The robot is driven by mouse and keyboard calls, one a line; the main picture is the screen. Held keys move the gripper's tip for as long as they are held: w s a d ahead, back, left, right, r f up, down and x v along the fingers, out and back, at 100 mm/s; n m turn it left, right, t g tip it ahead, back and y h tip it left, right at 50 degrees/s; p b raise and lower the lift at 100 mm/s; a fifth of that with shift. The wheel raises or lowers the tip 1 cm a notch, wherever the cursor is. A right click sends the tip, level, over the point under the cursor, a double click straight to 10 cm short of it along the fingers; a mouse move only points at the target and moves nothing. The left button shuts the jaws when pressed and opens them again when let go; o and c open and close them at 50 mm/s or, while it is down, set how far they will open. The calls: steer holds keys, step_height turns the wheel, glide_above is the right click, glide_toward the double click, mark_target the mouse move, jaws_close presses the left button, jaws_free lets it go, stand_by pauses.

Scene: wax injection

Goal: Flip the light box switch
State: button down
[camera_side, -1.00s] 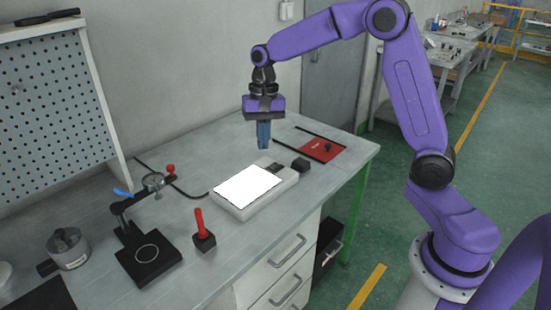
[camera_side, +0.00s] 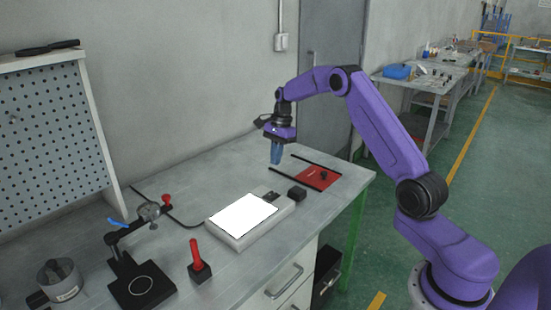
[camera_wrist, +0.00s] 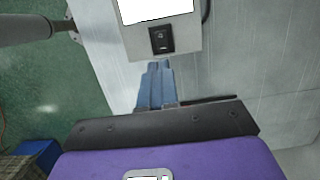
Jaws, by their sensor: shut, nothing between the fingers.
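The light box (camera_side: 237,236) is a pale flat box on the bench with a bright white panel. Its black switch (camera_side: 271,196) sits on the end toward the red mat. In the wrist view the switch (camera_wrist: 161,39) is a black rocker at the near end of the light box (camera_wrist: 185,48). My gripper (camera_side: 277,162) is shut and empty, its blue fingers pointing down above the bench, beyond the switch end. In the wrist view the fingertips (camera_wrist: 158,66) appear just below the switch, apart from it in height as the side view shows.
A red-handled tool (camera_side: 196,255) and a black stand (camera_side: 142,287) are toward the front left. The bench between wall and box is mostly clear.

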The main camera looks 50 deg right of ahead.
mark_target(270, 194)
steer(key=x, duration=1.1)
